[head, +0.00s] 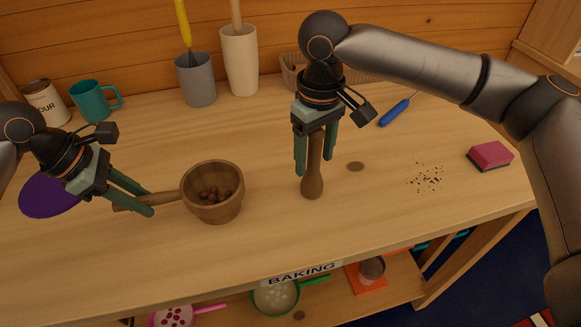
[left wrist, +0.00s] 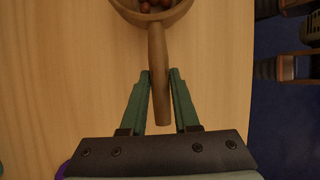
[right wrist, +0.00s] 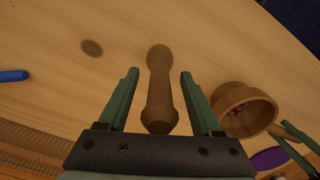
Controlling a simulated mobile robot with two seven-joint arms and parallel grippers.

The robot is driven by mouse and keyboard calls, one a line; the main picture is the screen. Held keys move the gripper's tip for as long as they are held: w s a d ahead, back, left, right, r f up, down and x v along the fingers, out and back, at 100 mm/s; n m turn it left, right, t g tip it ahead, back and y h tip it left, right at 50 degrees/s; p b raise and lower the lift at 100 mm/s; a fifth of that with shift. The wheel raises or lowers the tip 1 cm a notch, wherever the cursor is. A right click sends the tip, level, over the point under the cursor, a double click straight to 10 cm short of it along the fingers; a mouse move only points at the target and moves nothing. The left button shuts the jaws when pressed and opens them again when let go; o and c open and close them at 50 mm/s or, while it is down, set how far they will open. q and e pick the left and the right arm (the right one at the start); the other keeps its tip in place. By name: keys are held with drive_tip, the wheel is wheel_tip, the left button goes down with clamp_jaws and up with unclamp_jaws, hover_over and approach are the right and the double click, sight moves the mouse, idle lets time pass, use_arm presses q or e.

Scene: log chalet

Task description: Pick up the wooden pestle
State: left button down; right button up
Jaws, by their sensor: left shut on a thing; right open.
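The wooden pestle (head: 313,183) is on the table right of the wooden mortar (head: 213,207). My right gripper (head: 315,165) is open above the pestle, one finger on each side. In the right wrist view the pestle (right wrist: 159,88) runs lengthwise between the open fingers (right wrist: 160,74), with a gap on both sides. The mortar is a bowl with a long handle and holds several brown nuts or berries. My left gripper (head: 148,203) is shut on the mortar's handle, which shows between its fingers in the left wrist view (left wrist: 158,75).
A grey cup (head: 196,80) with a yellow-handled whisk, a cream cup (head: 240,62), a teal mug (head: 93,101) and a flour tin (head: 45,103) stand at the back. A blue-handled tool (head: 394,112), dark crumbs (head: 427,178) and a pink sponge (head: 490,156) lie right.

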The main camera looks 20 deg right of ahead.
wheel_tip(320, 180, down, 2)
clamp_jaws()
idle(0.6)
drive_tip(key=shift+r, duration=0.1)
